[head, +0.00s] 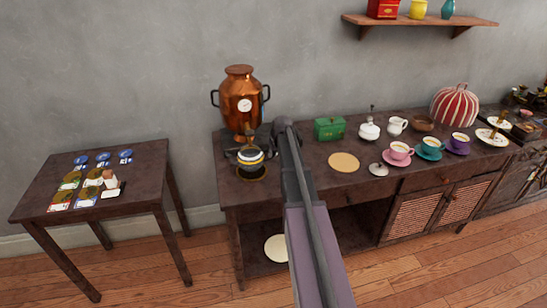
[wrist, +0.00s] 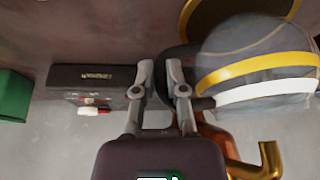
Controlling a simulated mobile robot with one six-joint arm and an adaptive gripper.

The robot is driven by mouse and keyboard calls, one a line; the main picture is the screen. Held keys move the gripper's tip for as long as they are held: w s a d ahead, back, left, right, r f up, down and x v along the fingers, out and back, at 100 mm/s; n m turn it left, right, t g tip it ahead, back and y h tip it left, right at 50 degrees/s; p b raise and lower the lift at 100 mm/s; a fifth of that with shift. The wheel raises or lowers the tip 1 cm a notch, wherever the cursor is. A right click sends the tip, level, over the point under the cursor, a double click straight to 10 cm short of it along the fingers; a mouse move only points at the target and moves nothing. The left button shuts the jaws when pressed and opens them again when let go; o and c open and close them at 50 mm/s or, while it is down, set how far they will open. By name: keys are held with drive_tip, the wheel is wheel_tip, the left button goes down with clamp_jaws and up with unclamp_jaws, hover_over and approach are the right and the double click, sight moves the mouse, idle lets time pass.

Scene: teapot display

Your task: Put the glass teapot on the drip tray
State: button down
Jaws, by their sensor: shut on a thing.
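The glass teapot (head: 250,155) has a gold band and a white band and a dark handle. In the head view it is at the drip tray, in front of the copper samovar. It fills the right of the wrist view (wrist: 262,88). My gripper (wrist: 160,78) is beside the teapot, shut on its dark handle. The drip tray (head: 252,175) is a dark disc with a gold ring. It shows behind the teapot at the top right of the wrist view (wrist: 232,15). I cannot tell whether the teapot touches it. My arm hides part of the table.
The copper samovar (head: 238,88) stands close behind, its brass tap (wrist: 265,158) near the teapot. A green box (head: 329,129), a white teapot (head: 369,131), a round mat (head: 343,162) and several cups stand to the right. A side table (head: 140,172) with cards is left.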

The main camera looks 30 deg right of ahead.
drive_tip(key=shift+s+f, duration=0.15)
drive_tip(key=shift+f, duration=0.4)
drive_tip(key=shift+f+b, duration=0.2)
drive_tip(key=shift+b, duration=0.2)
drive_tip(key=c, duration=0.7)
unclamp_jaws()
drive_tip(key=shift+r, duration=0.1)
drive_tip(key=shift+r, duration=0.15)
drive_tip(key=p+v, duration=1.1)
drive_tip(key=v, duration=0.1)
drive_tip(key=shift+a, duration=0.1)
drive_tip(key=s+a+g, duration=0.1)
drive_tip(key=s+a, duration=0.6)
drive_tip(key=a, duration=0.3)
drive_tip(key=s+a+f+g, duration=0.1)
drive_tip(key=s+a+g, duration=0.1)
drive_tip(key=s+a, duration=0.5)
drive_tip(key=s+a+n+g, duration=0.1)
drive_tip(key=s+a, duration=0.7)
drive_tip(key=a, duration=0.6)
drive_tip(key=shift+f+g, duration=0.25)
drive_tip(key=shift+g, duration=0.05)
drive_tip(key=shift+w, duration=0.1)
